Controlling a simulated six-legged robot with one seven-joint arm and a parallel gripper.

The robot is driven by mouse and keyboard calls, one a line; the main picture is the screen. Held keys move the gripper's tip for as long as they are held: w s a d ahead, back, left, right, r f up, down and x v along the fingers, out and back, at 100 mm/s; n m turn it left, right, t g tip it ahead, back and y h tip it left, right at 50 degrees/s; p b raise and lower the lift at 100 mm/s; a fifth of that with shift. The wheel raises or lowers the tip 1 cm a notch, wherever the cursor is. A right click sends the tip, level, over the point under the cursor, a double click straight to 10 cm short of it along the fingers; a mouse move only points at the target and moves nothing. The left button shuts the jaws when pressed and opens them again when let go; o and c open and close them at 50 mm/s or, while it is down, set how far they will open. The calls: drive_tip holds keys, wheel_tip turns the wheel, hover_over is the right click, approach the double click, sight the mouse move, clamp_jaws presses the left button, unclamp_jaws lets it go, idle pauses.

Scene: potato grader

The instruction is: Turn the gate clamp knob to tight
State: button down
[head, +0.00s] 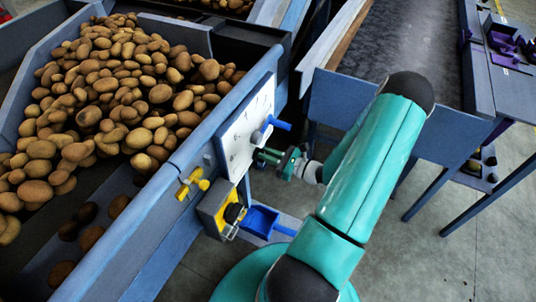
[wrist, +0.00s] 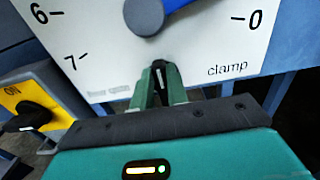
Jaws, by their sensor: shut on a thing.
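The gate clamp knob (wrist: 160,76) is a small dark knob with a white mark, low on the white dial panel (wrist: 90,42). The word "clamp" is printed to its right. My gripper (wrist: 158,88) is shut on the knob, with a green finger on each side. In the head view my gripper (head: 268,157) reaches the lower right part of the panel (head: 235,135), and its fingers cover the knob there. The fingers hide much of the knob, and I cannot tell whether its setting is tight.
A blue lever (head: 275,123) on a grey hub (wrist: 144,14) sits just above my gripper. A yellow-and-black switch box (head: 232,212), a yellow handle (head: 192,183) and a blue scoop-like tray (head: 262,221) are below. Potatoes (head: 110,80) fill the hopper at left.

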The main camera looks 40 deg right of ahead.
drive_tip(key=shift+m, duration=0.4)
drive_tip(key=shift+w+d+f+m, duration=0.1)
drive_tip(key=shift+d+f+m, duration=0.25)
drive_tip(key=shift+m, duration=2.5)
drive_tip(key=shift+w+d+f+m, duration=0.1)
drive_tip(key=shift+d+f+m, duration=0.2)
drive_tip(key=shift+m, duration=2.6)
drive_tip(key=shift+w+d+f+m, duration=0.1)
drive_tip(key=shift+d+f+m, duration=0.25)
drive_tip(key=shift+m, duration=2.5)
drive_tip(key=shift+a, duration=0.1)
drive_tip(key=c, duration=1.4)
unclamp_jaws()
